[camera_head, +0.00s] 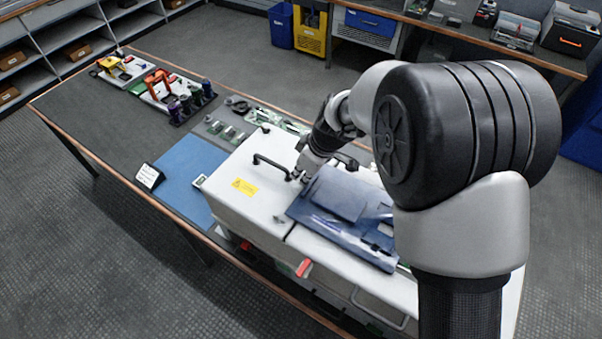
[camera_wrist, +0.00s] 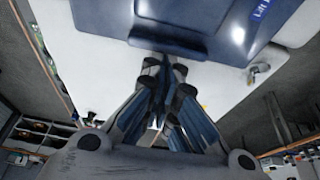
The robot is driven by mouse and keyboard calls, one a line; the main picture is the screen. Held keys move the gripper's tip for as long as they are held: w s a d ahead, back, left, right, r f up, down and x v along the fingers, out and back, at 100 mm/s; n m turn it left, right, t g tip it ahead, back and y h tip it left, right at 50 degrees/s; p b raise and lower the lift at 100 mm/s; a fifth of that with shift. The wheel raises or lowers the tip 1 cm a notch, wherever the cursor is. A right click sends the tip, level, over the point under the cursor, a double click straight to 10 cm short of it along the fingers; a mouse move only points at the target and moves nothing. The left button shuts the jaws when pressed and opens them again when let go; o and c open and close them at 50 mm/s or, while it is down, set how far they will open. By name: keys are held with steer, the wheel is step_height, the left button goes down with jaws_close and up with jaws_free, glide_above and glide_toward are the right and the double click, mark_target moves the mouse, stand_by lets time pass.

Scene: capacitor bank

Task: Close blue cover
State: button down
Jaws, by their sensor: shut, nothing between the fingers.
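The blue cover (camera_head: 345,212) lies over the right part of the white cabinet's top in the head view, with a raised panel on it. In the wrist view the blue cover (camera_wrist: 200,25) fills the upper middle. My gripper (camera_head: 299,177) is at the cover's upper left corner, low over the white top. In the wrist view my gripper (camera_wrist: 172,68) is shut and empty, with its fingertips at the cover's edge. I cannot tell whether they touch it. Whether the cover lies fully flat is unclear, as my arm hides its right side.
The white cabinet (camera_head: 245,205) has black handles on top and a red latch (camera_head: 304,268) on its front. A blue mat (camera_head: 190,175) and a small sign (camera_head: 149,177) lie left on the workbench. Red and purple parts stand farther back. Shelves and bins line the back.

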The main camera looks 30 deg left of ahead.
steer(key=d+b, duration=1.1)
steer(key=d, duration=1.3)
steer(key=shift+s+d+b, duration=0.1)
steer(key=shift+d+b, duration=0.05)
steer(key=shift+b, duration=0.15)
